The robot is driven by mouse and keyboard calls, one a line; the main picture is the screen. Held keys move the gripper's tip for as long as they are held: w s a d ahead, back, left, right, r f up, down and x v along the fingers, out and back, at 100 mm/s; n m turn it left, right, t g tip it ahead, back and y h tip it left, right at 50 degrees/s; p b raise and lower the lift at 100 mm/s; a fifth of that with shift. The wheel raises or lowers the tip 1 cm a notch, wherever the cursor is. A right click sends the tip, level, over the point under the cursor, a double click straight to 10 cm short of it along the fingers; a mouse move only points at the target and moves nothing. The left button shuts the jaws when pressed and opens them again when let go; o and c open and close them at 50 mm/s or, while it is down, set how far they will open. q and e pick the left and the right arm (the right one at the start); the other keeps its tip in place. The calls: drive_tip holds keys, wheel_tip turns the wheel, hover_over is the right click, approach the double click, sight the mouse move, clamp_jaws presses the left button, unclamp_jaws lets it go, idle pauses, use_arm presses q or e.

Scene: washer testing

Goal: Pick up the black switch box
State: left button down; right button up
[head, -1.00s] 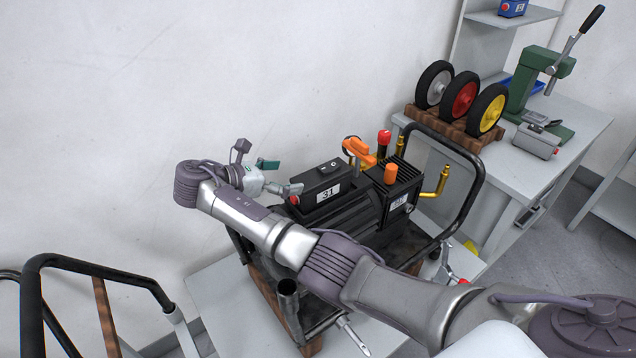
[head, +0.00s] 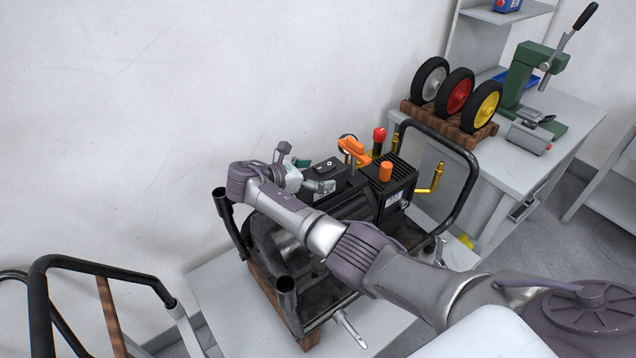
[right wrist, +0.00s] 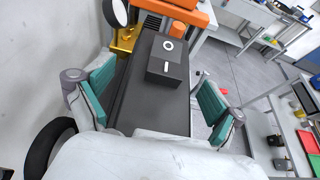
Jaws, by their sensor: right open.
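The black switch box (head: 329,169), with white I and O marks on its top, sits on the pump machine (head: 352,208). My right gripper (head: 311,175) is at the box's left end in the head view, partly covering it. In the right wrist view the switch box (right wrist: 167,62) shows ahead, between the lines of the two teal fingertips. My right gripper (right wrist: 158,95) is open there, with a finger on either side and nothing held. Contact with the box cannot be made out. My left gripper is not in view.
Orange (head: 353,149) and red-topped (head: 379,135) fittings stand close behind the box. A black tube handle (head: 473,180) rises at the machine's right. Three wheels on a wooden rack (head: 480,134) and a green press (head: 522,75) stand on the bench behind. The wall is close at left.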

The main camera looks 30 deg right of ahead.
drive_tip(key=c, duration=1.5)
drive_tip(key=shift+r, duration=0.1)
